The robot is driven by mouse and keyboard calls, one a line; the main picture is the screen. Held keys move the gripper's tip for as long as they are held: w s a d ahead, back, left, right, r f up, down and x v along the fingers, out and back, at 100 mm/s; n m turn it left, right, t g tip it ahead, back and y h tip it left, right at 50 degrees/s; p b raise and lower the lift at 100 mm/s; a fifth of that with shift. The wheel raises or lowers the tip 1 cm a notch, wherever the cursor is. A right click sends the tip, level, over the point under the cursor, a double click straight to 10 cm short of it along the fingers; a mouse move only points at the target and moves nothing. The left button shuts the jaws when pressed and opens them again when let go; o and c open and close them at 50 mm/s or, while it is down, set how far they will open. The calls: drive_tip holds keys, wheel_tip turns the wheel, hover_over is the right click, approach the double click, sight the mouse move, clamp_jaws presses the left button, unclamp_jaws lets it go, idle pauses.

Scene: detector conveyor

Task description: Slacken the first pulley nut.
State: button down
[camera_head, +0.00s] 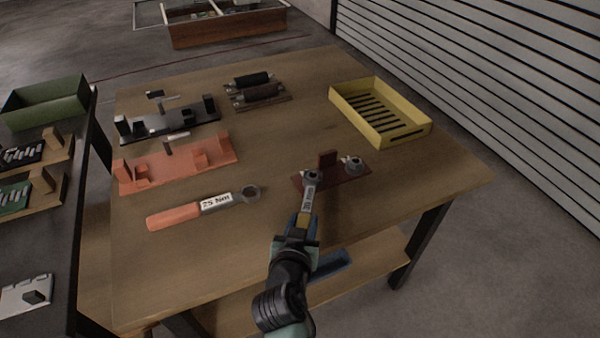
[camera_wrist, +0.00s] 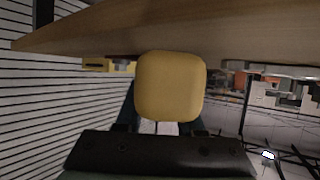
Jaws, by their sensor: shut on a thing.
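My gripper (camera_head: 300,228) is shut on the yellow handle of a wrench (camera_head: 309,198) with a white label, too small to read. In the wrist view the yellow handle end (camera_wrist: 170,87) fills the middle, between the fingers. The wrench points away from me, and its ring head lies at the left pulley nut (camera_head: 313,175) on a dark red plate (camera_head: 334,184). The ring looks to be over or around this nut, but I cannot tell how fully it is seated. A second pulley nut (camera_head: 353,164) stands uncovered at the plate's right.
An orange-handled wrench marked 25 Nm (camera_head: 216,203) lies on the table to the left. Behind it are an orange fixture (camera_head: 180,165), a black fixture (camera_head: 160,127) and rollers (camera_head: 256,86). A yellow tray (camera_head: 415,128) stands at the back right. The right front tabletop is clear.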

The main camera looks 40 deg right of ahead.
drive_tip(key=shift+s+d+r+n+t+p, duration=0.2)
drive_tip(key=shift+d+r+n+t+p, duration=0.1)
drive_tip(key=shift+p, duration=0.3)
drive_tip(key=shift+s+d+f+n+y+p, duration=0.1)
drive_tip(key=shift+s+d+n+y+p, duration=0.15)
drive_tip(key=shift+y+p, duration=0.35)
drive_tip(key=shift+s+d+n+t+p, duration=0.35)
drive_tip(key=shift+n+t+p, duration=0.15)
drive_tip(key=shift+p, duration=1.35)
drive_tip(key=shift+s+d+n+t+y+p, duration=0.4)
drive_tip(key=shift+y+p, duration=0.3)
drive_tip(key=shift+p, duration=0.75)
drive_tip(key=shift+w+d+f+b, duration=0.1)
drive_tip(key=shift+d+b, duration=0.1)
drive_tip(key=shift+b, duration=0.2)
drive_tip(key=shift+s+d+b, duration=0.25)
drive_tip(key=shift+b, duration=0.4)
drive_tip(key=shift+d+f+n, duration=0.1)
drive_tip(key=shift+n, duration=0.15)
drive_tip(key=shift+s+d+n+t+y+b, duration=0.4)
drive_tip(key=shift+d+n+y+b, duration=0.35)
drive_tip(key=shift+b, duration=1.7)
drive_tip(key=shift+a+r, duration=0.1)
drive_tip(key=shift+r, duration=0.1)
